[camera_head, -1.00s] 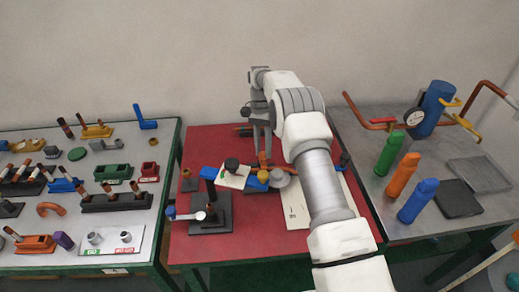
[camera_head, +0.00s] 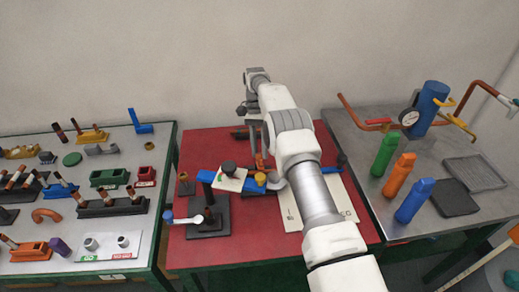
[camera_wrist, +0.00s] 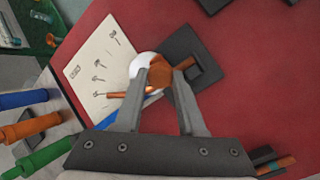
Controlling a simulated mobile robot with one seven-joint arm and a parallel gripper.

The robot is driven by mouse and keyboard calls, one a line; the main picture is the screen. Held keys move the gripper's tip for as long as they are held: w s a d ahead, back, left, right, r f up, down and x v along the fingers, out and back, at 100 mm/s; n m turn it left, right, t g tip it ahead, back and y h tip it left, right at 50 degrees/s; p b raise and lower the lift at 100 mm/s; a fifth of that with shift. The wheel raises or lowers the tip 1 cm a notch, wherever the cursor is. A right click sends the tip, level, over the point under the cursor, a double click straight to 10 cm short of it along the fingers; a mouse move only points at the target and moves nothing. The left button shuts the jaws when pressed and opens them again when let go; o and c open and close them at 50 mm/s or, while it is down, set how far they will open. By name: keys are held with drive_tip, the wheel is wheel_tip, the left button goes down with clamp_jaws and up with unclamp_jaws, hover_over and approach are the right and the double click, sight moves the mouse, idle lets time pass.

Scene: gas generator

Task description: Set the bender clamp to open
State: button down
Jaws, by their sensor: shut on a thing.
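On the red table (camera_head: 205,255) stands a bender with a dark base and a grey disc; I take this to hold the clamp. An orange-brown part (camera_head: 260,161) rises beside the disc, partly behind my arm. My gripper (camera_head: 256,145) hangs down over it at the back of the table. In the wrist view, my gripper (camera_wrist: 166,70) has its fingers closed around the orange-brown part (camera_wrist: 159,74). The pale disc (camera_wrist: 145,65), the dark base (camera_wrist: 205,68) and a blue bar (camera_wrist: 140,110) lie just below. I cannot tell the clamp's position.

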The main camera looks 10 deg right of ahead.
drive_tip(key=c, duration=0.5)
unclamp_jaws()
drive_tip(key=shift+r, duration=0.1)
drive_tip(key=shift+r, duration=0.35)
drive_tip(key=r, duration=0.3)
drive_tip(key=shift+d+r, duration=0.35)
drive_tip(key=s+d+r+b, duration=0.1)
drive_tip(key=s+d+r, duration=0.4)
drive_tip(key=d, duration=0.5)
drive_tip(key=shift+r, duration=0.75)
